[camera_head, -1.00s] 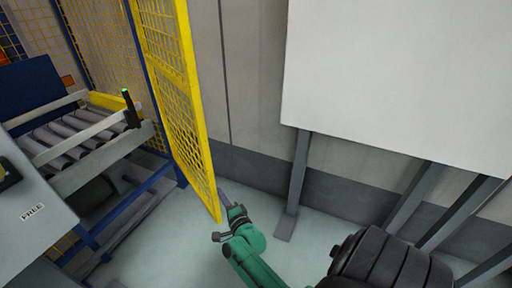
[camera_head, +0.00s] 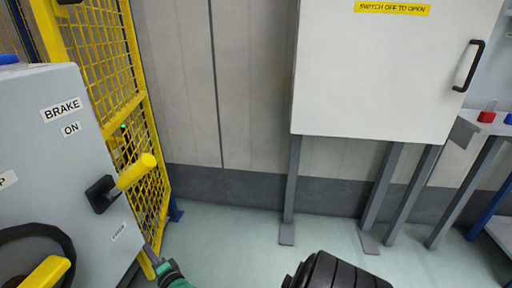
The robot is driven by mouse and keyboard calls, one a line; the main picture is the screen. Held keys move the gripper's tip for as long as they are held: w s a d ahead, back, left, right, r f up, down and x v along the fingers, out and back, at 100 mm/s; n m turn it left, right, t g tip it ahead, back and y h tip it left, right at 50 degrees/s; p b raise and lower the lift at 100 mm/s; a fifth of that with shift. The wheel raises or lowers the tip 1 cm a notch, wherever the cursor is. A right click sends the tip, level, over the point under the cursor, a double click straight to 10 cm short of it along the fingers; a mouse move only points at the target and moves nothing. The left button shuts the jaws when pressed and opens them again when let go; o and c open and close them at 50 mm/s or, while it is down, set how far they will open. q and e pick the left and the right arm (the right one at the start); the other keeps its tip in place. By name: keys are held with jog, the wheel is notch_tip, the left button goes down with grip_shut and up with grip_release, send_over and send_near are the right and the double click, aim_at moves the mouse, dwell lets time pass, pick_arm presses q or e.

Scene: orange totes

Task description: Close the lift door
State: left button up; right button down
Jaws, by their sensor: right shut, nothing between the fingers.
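The lift door (camera_head: 124,115) is a yellow-framed mesh panel at the left of the head view. It stands upright and at an angle, with its lower part partly hidden behind a grey box. My right gripper (camera_head: 149,252), on a green arm, is low in the view beside the lower end of the door. Its fingers are shut with nothing between them. I cannot tell whether it touches the door frame. My left gripper is not in view.
A grey control box (camera_head: 75,125) marked BRAKE ON, with a yellow-handled lever (camera_head: 136,172), fills the left foreground. A white cabinet (camera_head: 390,75) on grey legs stands at the right by the wall. The floor (camera_head: 235,245) between is clear.

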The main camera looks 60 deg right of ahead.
jog(key=shift+w+a, duration=0.6)
jog(key=shift+w, duration=0.05)
jog(key=shift+s, duration=0.15)
